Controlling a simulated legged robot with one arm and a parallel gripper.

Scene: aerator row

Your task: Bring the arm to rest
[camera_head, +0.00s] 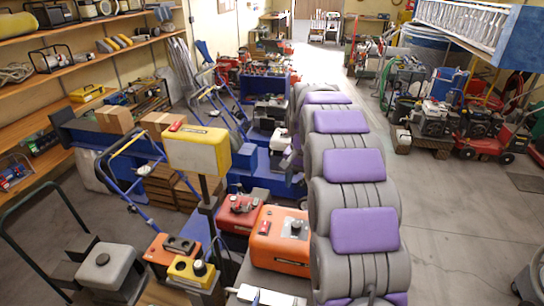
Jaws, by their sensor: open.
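I cannot make out my gripper or any part of my arm in the head view. Its position relative to the surroundings is not shown. The row of large grey ribbed units with purple pads (357,180) runs from the bottom centre away toward the back. The nearest unit is cut off by the bottom edge.
An orange machine (280,240) and a yellow box on a post (197,150) stand close on the left. Wooden shelves (70,62) line the left wall. Red mowers (478,135) stand at right. Bare concrete floor (450,215) lies right of the row.

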